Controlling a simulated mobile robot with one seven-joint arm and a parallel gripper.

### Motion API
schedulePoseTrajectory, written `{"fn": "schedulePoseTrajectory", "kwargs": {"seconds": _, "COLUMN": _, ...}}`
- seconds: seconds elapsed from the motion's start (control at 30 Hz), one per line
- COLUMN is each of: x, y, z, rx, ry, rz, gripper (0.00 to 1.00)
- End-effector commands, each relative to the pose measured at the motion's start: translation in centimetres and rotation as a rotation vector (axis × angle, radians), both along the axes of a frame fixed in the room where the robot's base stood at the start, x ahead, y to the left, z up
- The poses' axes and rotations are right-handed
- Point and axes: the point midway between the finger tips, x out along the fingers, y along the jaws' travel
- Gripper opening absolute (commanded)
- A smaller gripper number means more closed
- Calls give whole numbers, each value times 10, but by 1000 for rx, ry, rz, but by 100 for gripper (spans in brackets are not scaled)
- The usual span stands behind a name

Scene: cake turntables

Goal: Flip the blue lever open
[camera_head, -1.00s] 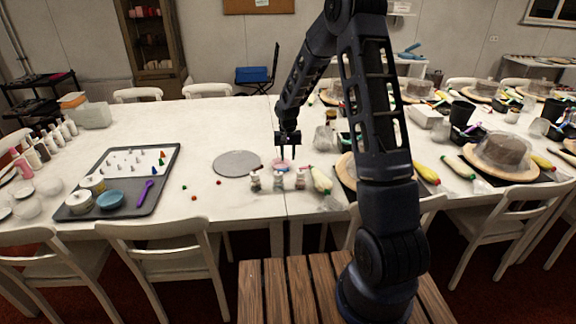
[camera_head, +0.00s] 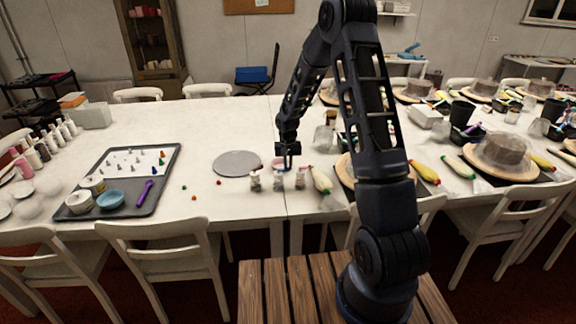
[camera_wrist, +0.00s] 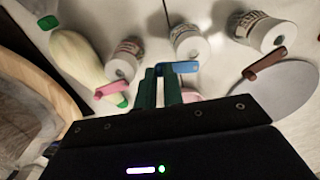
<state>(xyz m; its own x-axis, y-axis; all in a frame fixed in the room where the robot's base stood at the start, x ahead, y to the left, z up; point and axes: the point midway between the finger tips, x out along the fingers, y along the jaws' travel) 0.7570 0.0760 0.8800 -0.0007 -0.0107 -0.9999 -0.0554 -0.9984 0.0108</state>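The blue lever (camera_wrist: 180,67) shows in the wrist view as a short bar in front of the middle white labelled jar (camera_wrist: 188,42). My gripper (camera_wrist: 160,76) has its two dark green fingers close together, right at the lever's left end. I cannot tell whether they touch or pinch it. A pink lever (camera_wrist: 112,88) lies to the left and a brown-red lever (camera_wrist: 264,64) to the right. In the head view my gripper (camera_head: 287,166) is low over the table behind the small jars, and the levers are too small to make out.
A yellowish piping bag (camera_wrist: 78,60) lies left of the jars in the wrist view. A grey round disc (camera_head: 238,163) lies left of my gripper in the head view. A dark tray (camera_head: 75,205) is farther left. Table between disc and tray is mostly clear.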

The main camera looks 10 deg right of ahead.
Motion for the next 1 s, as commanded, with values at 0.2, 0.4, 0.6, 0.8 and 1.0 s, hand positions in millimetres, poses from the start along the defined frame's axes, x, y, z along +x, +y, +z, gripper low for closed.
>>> {"fn": "schedulePoseTrajectory", "kwargs": {"seconds": 0.2, "x": 3, "y": 0, "z": 0, "rx": 1, "ry": -1, "rz": 48, "gripper": 0}}
{"fn": "schedulePoseTrajectory", "kwargs": {"seconds": 0.4, "x": 10, "y": -1, "z": 0, "rx": 1, "ry": -1, "rz": 203, "gripper": 0}}
{"fn": "schedulePoseTrajectory", "kwargs": {"seconds": 0.6, "x": 14, "y": -1, "z": 0, "rx": 0, "ry": 0, "rz": 300, "gripper": 0}}
{"fn": "schedulePoseTrajectory", "kwargs": {"seconds": 0.8, "x": 14, "y": -1, "z": 0, "rx": 0, "ry": 0, "rz": 310, "gripper": 0}}
{"fn": "schedulePoseTrajectory", "kwargs": {"seconds": 1.0, "x": 14, "y": -1, "z": 0, "rx": 0, "ry": 0, "rz": 309, "gripper": 24}}
